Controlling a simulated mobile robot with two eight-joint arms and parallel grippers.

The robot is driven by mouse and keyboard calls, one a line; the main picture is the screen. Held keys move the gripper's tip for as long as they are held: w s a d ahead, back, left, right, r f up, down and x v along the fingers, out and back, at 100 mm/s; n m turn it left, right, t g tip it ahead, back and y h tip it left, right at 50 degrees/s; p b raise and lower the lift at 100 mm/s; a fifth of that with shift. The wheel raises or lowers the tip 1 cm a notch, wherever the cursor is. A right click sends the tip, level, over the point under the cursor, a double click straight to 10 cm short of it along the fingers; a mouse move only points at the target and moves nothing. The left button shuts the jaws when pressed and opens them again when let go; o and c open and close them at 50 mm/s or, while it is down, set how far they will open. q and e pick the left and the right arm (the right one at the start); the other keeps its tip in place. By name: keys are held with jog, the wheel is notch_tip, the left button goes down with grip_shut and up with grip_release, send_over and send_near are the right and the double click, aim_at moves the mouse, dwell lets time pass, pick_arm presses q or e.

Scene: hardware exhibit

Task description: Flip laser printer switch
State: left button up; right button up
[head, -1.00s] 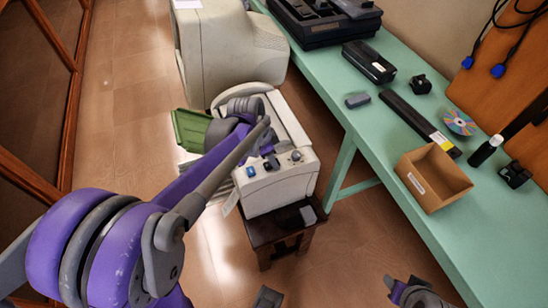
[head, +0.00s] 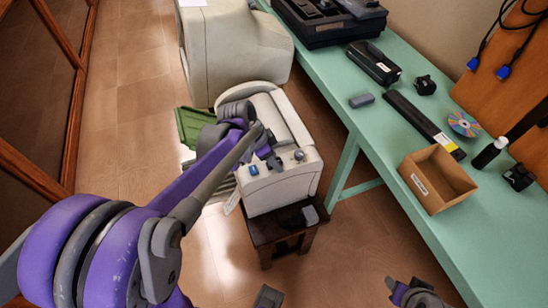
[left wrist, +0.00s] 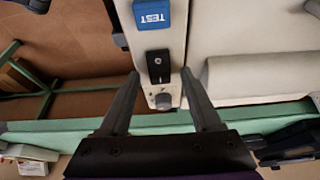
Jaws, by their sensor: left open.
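The laser printer (head: 285,190) is a whitish machine on a small dark stool, with a control strip along its near top edge. In the left wrist view, the strip of the printer carries a black switch (left wrist: 158,66) between a blue TEST button (left wrist: 152,14) and a grey knob (left wrist: 163,101). My left gripper (left wrist: 160,84) is open, with one finger on each side of the strip around the switch; contact cannot be told. In the head view, my left gripper (head: 268,158) is over the control strip and partly hides the switch area. Part of my right arm (head: 415,292) shows at the bottom right, away from the printer.
A green table (head: 365,130) runs along the right, holding an open cardboard box (head: 436,180), a black bar, a disc and several small devices. A large beige machine (head: 232,50) stands behind the printer. A green tray (head: 192,125) juts left. Floor in front is mostly clear.

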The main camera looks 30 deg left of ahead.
pick_arm(q)
jog(key=p+v, duration=0.1)
jog(key=v, duration=0.9)
jog(key=shift+r, duration=0.35)
jog(key=shift+a, duration=0.1)
jog(key=s+d+f+n+t+y+p, duration=0.1)
jog(key=s+d+f+n+y+p, duration=0.1)
jog(key=s+d+n+p, duration=0.3)
jog(key=s+d+n+y, duration=0.1)
jog(key=s+d+n, duration=0.2)
jog(key=s, duration=0.4)
jog(key=shift+s+d+f+t, duration=0.3)
jog(key=shift+s+d+t, duration=0.1)
jog(key=shift+d, duration=0.2)
